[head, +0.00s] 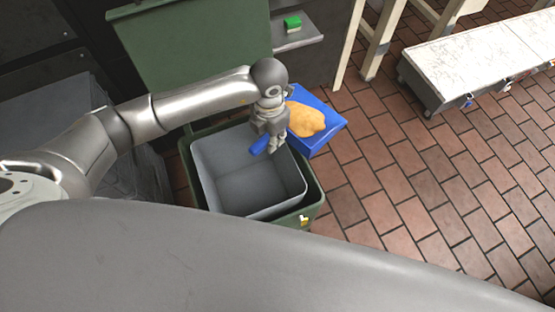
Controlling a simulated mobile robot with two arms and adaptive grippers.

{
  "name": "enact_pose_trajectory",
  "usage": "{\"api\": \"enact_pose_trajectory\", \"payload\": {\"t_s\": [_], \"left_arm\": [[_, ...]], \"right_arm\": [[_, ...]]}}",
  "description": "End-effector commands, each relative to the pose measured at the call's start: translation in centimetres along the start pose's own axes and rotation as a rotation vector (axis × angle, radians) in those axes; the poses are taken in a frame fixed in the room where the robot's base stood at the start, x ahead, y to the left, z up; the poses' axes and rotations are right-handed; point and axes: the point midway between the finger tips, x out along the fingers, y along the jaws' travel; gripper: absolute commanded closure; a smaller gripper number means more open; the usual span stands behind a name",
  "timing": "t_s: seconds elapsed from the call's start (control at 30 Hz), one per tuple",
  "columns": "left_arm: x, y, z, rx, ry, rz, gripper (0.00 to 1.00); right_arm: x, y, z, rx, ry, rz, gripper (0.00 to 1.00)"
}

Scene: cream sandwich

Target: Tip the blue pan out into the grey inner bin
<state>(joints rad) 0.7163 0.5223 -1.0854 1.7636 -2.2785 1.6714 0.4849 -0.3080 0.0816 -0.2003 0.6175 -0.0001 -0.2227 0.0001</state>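The blue pan (331,123) is held at the back right corner of the grey inner bin (203,163), partly over the rim and partly over the floor side. A tan, flat lump (306,119) lies on the pan. The grey bin sits inside a green outer bin (314,196), and its visible floor looks empty. My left gripper (269,143) is closed around the pan's blue handle (257,147) above the bin. My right gripper is not in view.
The green bin's open lid (190,50) stands up behind it. A grey ledge with a green block (292,22) is at the back. A low white-topped cart (480,60) and wooden legs (382,40) stand to the right. The brick-tiled floor (420,190) is clear on the right.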

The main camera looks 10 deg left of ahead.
Motion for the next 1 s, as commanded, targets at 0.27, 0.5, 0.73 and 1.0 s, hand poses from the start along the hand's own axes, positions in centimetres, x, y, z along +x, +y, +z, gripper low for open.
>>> {"api": "enact_pose_trajectory", "payload": {"t_s": [0.27,0.5,0.73,1.0], "left_arm": [[1.4,-1.2,0.0,-0.486,0.002,-0.003,1.00],[2.9,-2.4,-0.4,-0.902,0.004,-0.002,1.00],[4.4,-3.6,-1.3,-1.292,0.005,-0.001,1.00],[5.7,-4.7,-2.2,-1.606,0.003,-0.001,1.00]], "right_arm": [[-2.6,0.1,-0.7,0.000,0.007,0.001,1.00],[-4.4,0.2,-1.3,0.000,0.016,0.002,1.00],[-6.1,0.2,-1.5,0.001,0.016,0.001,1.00],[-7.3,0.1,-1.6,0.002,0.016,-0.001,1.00]]}}
